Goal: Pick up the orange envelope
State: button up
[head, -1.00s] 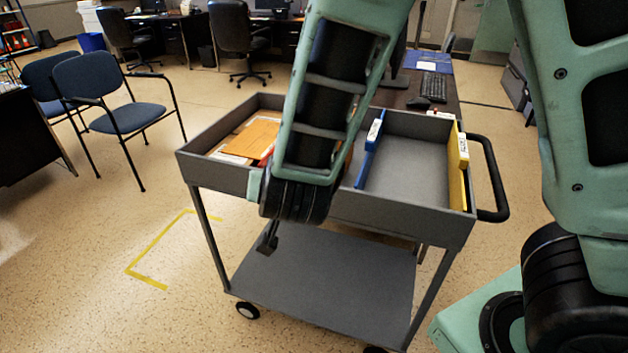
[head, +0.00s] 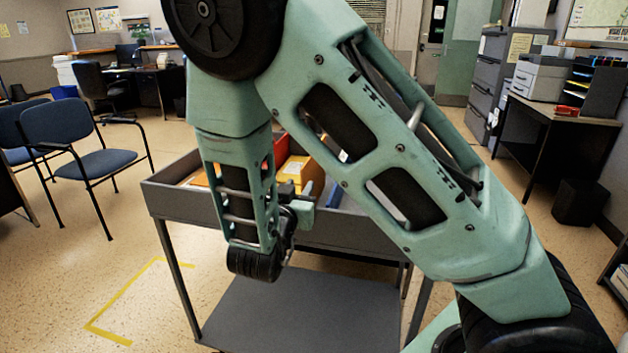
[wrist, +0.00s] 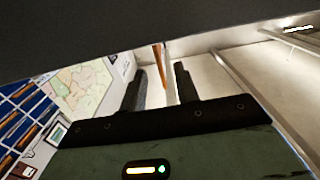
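The orange envelope (head: 201,179) lies in the left part of the grey cart's top tray (head: 172,196). In the head view only a small orange strip of it shows; my arm hides the rest. My gripper (wrist: 162,84) shows in the wrist view with its two dark fingers apart and nothing clearly held between them. It points away from the tray, toward a wall and the ceiling. In the head view the end of my arm is in front of the cart's near side, and the fingers cannot be made out clearly.
A yellow box (head: 300,171) and a red item (head: 281,150) stand in the tray behind my arm. The cart's lower shelf (head: 295,310) is bare. Blue chairs (head: 88,150) stand at left, and a desk with a printer (head: 541,78) at right. Floor left of the cart is open.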

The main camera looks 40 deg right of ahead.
aim_at(308, 173)
jog(key=x, duration=0.8)
jog(key=shift+w+d+f, duration=0.1)
jog(key=shift+w+d, duration=0.1)
grip_shut()
